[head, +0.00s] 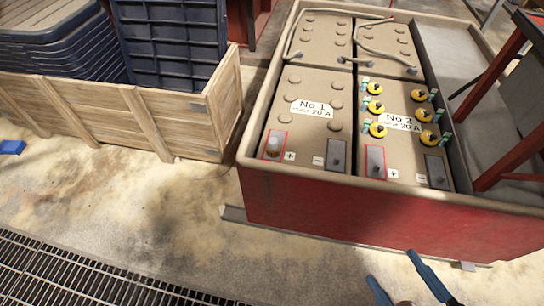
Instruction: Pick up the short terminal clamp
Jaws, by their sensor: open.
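My gripper (391,266) is at the bottom edge of the head view, with its two dark blue fingers apart and nothing visible between them. It is in front of the red battery box (330,203), below its front wall. I cannot clearly make out the short terminal clamp. On battery No 1 (310,125), a pale metal post (273,145) stands in a red-outlined square by the plus sign, and a grey pad (337,154) lies by the minus sign. Battery No 2 (405,150) has grey pads at its plus (376,162) and minus (436,170) signs.
Several yellow caps (377,129) stand on battery No 2. Cables (297,35) run over the rear batteries. A wooden crate (150,112) with a dark blue bin (175,45) stands left. A blue object (12,147) lies at the far left. A floor grate (70,275) is at lower left; sandy floor between is clear.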

